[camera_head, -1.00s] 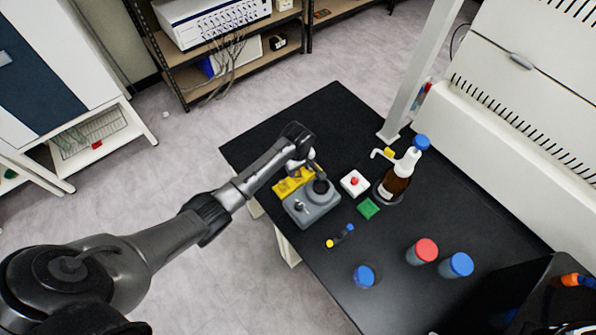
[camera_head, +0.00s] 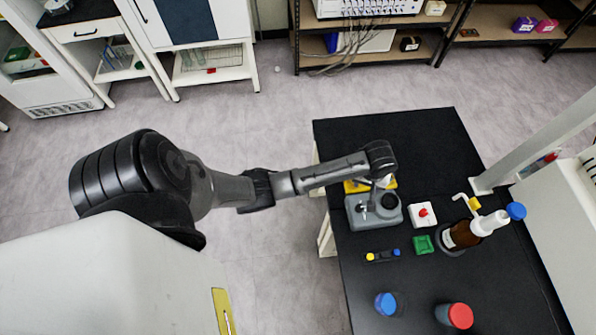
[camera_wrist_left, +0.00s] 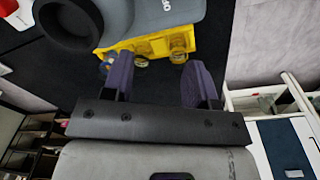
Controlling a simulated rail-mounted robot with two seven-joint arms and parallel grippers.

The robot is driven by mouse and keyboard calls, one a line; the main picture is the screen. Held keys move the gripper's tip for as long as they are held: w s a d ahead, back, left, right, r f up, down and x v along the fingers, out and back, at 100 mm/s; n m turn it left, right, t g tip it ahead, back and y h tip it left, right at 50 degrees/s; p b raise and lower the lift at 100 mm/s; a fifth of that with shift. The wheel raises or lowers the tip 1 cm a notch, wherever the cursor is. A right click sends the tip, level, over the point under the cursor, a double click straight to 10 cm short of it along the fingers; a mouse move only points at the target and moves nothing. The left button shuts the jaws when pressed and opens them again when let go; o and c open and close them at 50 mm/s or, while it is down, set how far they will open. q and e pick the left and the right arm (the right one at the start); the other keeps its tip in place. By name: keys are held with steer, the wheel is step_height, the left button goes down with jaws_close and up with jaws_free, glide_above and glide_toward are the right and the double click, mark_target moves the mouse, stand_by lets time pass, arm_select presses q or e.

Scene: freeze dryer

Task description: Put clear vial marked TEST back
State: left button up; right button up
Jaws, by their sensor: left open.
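A yellow rack (camera_wrist_left: 150,45) holds small clear vials (camera_wrist_left: 179,57) along its near edge in the left wrist view. No TEST marking can be read on them. In the head view the yellow rack (camera_head: 352,187) shows partly, behind the grey device and under my arm. My left gripper (camera_wrist_left: 158,78) is open, its two dark fingers apart with nothing held between them, facing the rack. In the head view my left gripper (camera_head: 382,182) is mostly hidden by its wrist, above the rack. My right gripper is not in view.
A grey device (camera_head: 365,216) with a dark round cup stands right beside the rack. On the black table (camera_head: 420,140) are a white box with a red button (camera_head: 422,214), a green block (camera_head: 423,245), a brown dispenser bottle (camera_head: 462,235) and blue- and red-capped containers. The table's far part is clear.

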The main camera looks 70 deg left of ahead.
arm_select(q)
steer(key=s+d+f+m+t, duration=0.1)
steer(key=s+d+m, duration=0.2)
steer(key=s, duration=0.3)
steer(key=s+d+f+m, duration=0.1)
steer(key=s+d+m, duration=0.15)
steer(key=s, duration=0.45)
steer(key=s+d+r+m+t, duration=0.1)
steer(key=s+r+m, duration=0.2)
steer(key=s, duration=0.3)
steer(key=s+d+r+m, duration=0.1)
steer(key=s+r+m, duration=0.2)
steer(key=s, duration=0.4)
steer(key=shift+d+r+m+t, duration=0.3)
steer(key=shift+r+m+t, duration=0.05)
steer(key=shift+t, duration=0.05)
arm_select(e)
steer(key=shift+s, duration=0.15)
arm_select(q)
steer(key=shift+s+a, duration=0.1)
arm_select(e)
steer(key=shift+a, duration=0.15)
